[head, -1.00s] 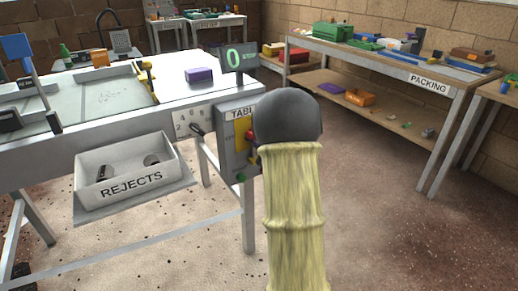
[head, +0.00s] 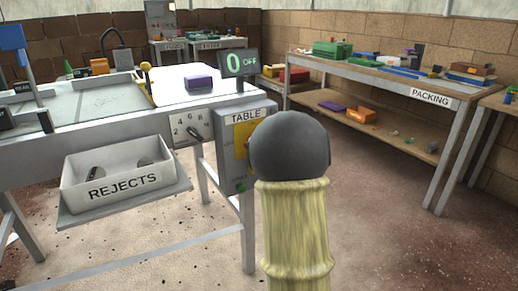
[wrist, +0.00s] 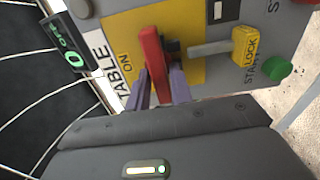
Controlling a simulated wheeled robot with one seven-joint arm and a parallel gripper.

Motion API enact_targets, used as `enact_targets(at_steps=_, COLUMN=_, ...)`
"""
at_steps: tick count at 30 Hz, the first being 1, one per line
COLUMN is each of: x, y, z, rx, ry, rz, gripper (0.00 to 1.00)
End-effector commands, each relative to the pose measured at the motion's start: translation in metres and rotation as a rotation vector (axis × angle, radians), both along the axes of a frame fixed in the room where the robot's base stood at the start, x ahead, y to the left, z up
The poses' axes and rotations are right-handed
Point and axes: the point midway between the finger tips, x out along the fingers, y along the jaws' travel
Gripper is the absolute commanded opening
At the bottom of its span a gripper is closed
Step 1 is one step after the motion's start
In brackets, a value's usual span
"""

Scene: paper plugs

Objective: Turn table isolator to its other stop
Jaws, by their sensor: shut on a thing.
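The table isolator is a red handle (wrist: 151,50) on a yellow plate (wrist: 120,24), seen close up in the wrist view. The word ON is printed on the plate beside the handle. My gripper (wrist: 160,75) has its two purple fingers on either side of the handle and is shut on it. In the head view the grey isolator box (head: 230,170), labelled TABLE, hangs at the table's right front corner. My arm hides the handle and gripper there. A green display (head: 238,63) above reads 0 OFF.
A yellow LOCK tag (wrist: 245,47) and a green button (wrist: 277,68) sit beside the handle. A dial (head: 190,128) and the REJECTS bin (head: 118,180) are left of the box. The packing bench (head: 400,85) stands at the right, with open floor between.

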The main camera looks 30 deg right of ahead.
Motion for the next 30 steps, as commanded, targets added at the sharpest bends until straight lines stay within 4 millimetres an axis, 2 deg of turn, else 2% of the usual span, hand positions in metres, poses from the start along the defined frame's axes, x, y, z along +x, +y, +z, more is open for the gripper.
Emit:
enact_targets(at_steps=6, x=0.000, y=0.001, z=-0.002, rx=-0.001, ry=0.005, rz=0.003, gripper=0.00)
enact_targets(at_steps=7, x=0.000, y=0.001, z=-0.002, rx=0.000, ry=0.005, rz=0.003, gripper=0.24)
enact_targets(at_steps=9, x=0.000, y=0.001, z=-0.002, rx=0.000, ry=0.005, rz=0.003, gripper=0.38)
enact_targets(at_steps=21, x=-0.005, y=0.000, z=0.000, rx=0.001, ry=0.002, rz=0.000, gripper=0.38)
enact_targets(at_steps=26, x=-0.024, y=0.000, z=0.001, rx=0.002, ry=0.003, rz=0.000, gripper=0.38)
enact_targets(at_steps=30, x=-0.051, y=-0.001, z=0.001, rx=0.003, ry=0.004, rz=-0.003, gripper=0.38)
